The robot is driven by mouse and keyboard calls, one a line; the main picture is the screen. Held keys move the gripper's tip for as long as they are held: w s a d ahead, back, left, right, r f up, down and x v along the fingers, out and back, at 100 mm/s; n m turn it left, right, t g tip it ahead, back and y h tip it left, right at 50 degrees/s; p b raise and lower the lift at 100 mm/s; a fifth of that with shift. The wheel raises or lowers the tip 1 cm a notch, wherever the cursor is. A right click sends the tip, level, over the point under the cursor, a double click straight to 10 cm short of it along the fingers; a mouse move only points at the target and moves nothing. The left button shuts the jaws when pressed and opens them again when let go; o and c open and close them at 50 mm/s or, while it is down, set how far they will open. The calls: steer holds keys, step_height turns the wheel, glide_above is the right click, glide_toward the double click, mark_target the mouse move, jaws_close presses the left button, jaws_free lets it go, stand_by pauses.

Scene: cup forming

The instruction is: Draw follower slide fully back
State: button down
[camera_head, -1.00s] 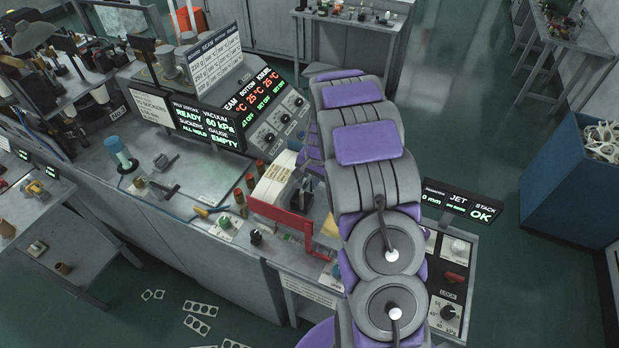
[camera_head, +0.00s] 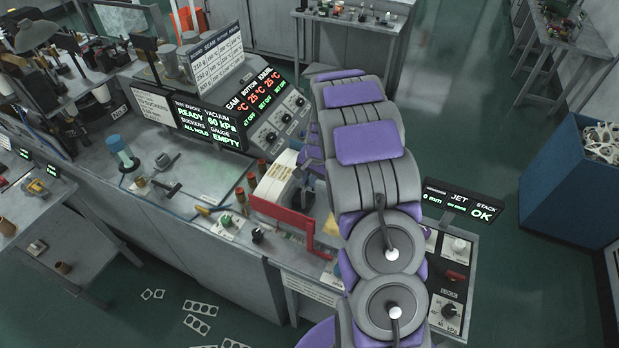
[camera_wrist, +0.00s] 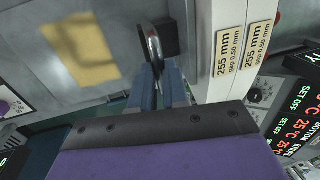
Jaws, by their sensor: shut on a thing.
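In the wrist view, my gripper (camera_wrist: 166,92) is shut on a curved metal handle (camera_wrist: 153,44). The handle stands by a dark block on a grey metal surface; I take it for the follower slide's handle, but no label on it can be read. Pale blocks labelled "255 mm, gap 0.50 mm" (camera_wrist: 232,38) stand right beside it. In the head view, the pale block (camera_head: 274,184) sits behind a red bracket (camera_head: 283,214). My arm covers the fingertips and most of the slide there, so its travel cannot be judged.
A yellow sheet (camera_wrist: 77,49) lies on the grey surface in the wrist view. Display screens (camera_head: 207,124) and a knob panel (camera_head: 277,122) stand behind the station. Small red and green posts (camera_head: 241,197) and a control panel (camera_head: 452,280) flank it.

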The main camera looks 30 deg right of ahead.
steer(key=s+d+b, duration=0.4)
steer(key=s+d, duration=1.2)
steer(key=s, duration=0.4)
steer(key=shift+s+d, duration=0.15)
steer(key=shift+s, duration=0.1)
steer(key=shift+r, duration=0.1)
steer(key=c, duration=1.3)
jaws_free()
steer(key=shift+s+d, duration=0.1)
steer(key=shift+s, duration=0.05)
steer(key=shift+o, duration=0.9)
steer(key=shift+d, duration=0.2)
steer(key=shift+a, duration=0.1)
